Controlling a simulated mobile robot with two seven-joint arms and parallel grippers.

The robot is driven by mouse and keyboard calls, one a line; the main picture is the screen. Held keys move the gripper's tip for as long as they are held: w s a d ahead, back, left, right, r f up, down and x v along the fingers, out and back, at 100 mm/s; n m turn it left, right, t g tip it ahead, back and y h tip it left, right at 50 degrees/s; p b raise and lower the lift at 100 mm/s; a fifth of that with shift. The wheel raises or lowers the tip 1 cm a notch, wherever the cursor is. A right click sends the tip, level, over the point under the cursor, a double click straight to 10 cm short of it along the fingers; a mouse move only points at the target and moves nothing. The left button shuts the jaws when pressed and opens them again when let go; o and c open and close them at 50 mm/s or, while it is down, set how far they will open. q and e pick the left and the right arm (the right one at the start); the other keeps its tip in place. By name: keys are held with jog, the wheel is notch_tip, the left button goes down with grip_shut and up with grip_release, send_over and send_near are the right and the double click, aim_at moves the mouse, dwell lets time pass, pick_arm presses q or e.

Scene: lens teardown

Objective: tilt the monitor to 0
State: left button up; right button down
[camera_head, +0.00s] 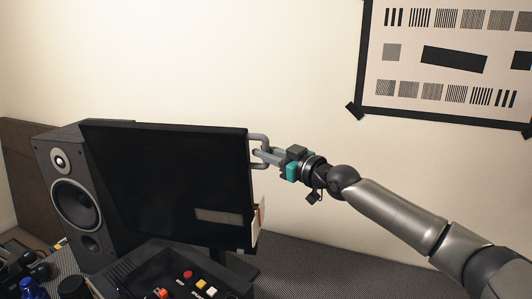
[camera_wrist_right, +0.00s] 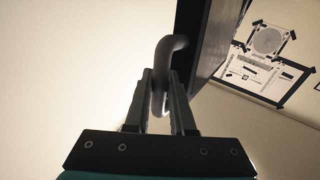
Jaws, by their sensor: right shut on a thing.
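The monitor (camera_head: 175,185) stands at the centre left of the head view with a dark screen, and it looks slightly tilted. A grey loop handle (camera_head: 258,138) sticks out from its upper right edge. My right gripper (camera_head: 262,154) is shut on this handle. In the right wrist view, the two fingers (camera_wrist_right: 160,100) close around the curved handle (camera_wrist_right: 167,58), beside the monitor's dark edge (camera_wrist_right: 208,40). My left gripper is not in view.
A grey speaker (camera_head: 72,195) stands behind the monitor at left. A control box with coloured buttons (camera_head: 180,284) sits in front of it. Small items, including a blue one (camera_head: 32,289), crowd the lower left corner. A test chart (camera_head: 450,60) hangs on the wall at right.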

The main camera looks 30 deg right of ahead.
dwell(0.4)
jog(key=shift+w+d+m+b, duration=0.4)
jog(key=shift+w+d+b, duration=0.1)
jog(key=shift+b, duration=0.7)
jog(key=shift+w+d+g+b, duration=0.15)
jog(key=shift+w+g+b, duration=0.1)
jog(key=shift+g+b, duration=0.1)
jog(key=shift+w+d+r+m+g+b, duration=0.15)
jog(key=shift+w+d+m+g+b, duration=0.1)
jog(key=shift+w+d+m+b, duration=0.2)
jog(key=c, duration=1.1)
grip_release()
jog(key=shift+w, duration=0.1)
jog(key=shift+o, duration=0.3)
